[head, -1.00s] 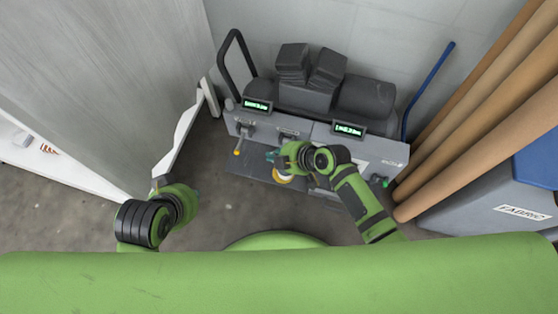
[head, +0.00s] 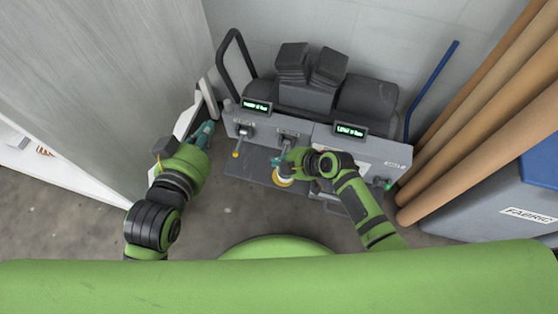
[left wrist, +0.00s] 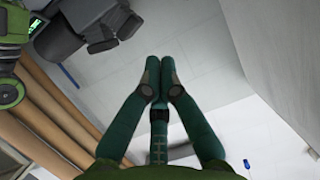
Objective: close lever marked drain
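The grey press (head: 310,140) has a front panel with levers, and their labels are too small to read, so I cannot tell which is marked drain. A lever with a yellow-orange tip (head: 236,154) hangs at the panel's left. Another lever mount (head: 288,134) sits mid-panel, partly hidden by my right gripper (head: 279,162). That gripper is at the panel beside a yellow-and-white round part (head: 282,180); its fingers are too hidden to judge. My left gripper (head: 208,128) is left of the panel, apart from it. In the left wrist view its fingers (left wrist: 158,65) are together and empty.
Two small green displays (head: 256,106) top the panel, and a green knob (head: 388,185) is at its right. Brown rolls (head: 470,130) and a blue-grey fabric bin (head: 500,195) stand right. A grey wall panel (head: 100,80) is close on the left. Floor is clear in front.

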